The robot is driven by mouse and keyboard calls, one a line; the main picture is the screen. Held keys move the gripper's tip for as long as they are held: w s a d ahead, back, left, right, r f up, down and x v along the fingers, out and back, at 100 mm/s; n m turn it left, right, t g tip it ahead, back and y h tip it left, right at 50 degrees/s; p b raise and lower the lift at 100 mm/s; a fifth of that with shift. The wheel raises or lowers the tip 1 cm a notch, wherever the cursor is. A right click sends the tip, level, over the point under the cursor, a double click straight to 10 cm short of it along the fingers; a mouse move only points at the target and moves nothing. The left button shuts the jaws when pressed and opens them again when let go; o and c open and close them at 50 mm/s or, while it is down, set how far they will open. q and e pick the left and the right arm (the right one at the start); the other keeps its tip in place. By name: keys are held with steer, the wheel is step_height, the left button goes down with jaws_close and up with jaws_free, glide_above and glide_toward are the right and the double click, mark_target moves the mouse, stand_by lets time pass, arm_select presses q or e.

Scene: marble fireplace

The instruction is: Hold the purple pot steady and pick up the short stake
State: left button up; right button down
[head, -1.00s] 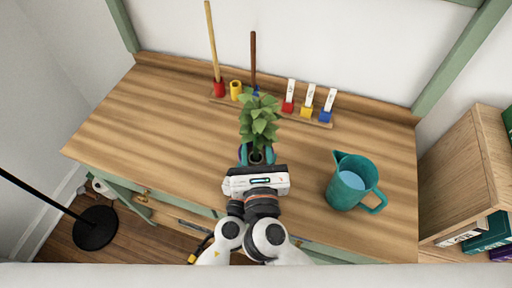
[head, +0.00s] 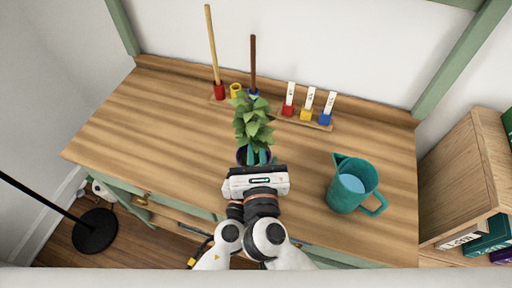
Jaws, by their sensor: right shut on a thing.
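The purple pot (head: 240,155) stands near the front middle of the wooden desk, with a leafy green plant rising from it. My right gripper (head: 257,156) reaches in from the bottom, its teal fingers close together and shut on the pot's near side; its body hides much of the pot. Two upright stakes stand at the back: a longer tan one (head: 211,45) in a red holder and a shorter brown one (head: 253,62) in a blue holder. My left gripper is out of view.
A yellow cup-like holder (head: 236,90) stands between the stakes. Several white tags in red, yellow and blue bases (head: 307,104) stand right of them. A teal pitcher (head: 352,185) with blue liquid stands at right. The desk's left half (head: 135,130) is clear.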

mark_target(256, 129)
step_height(256, 129, up, 10)
steer(key=shift+f, duration=0.1)
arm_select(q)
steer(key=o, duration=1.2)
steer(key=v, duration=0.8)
arm_select(e)
steer(key=shift+f, duration=0.1)
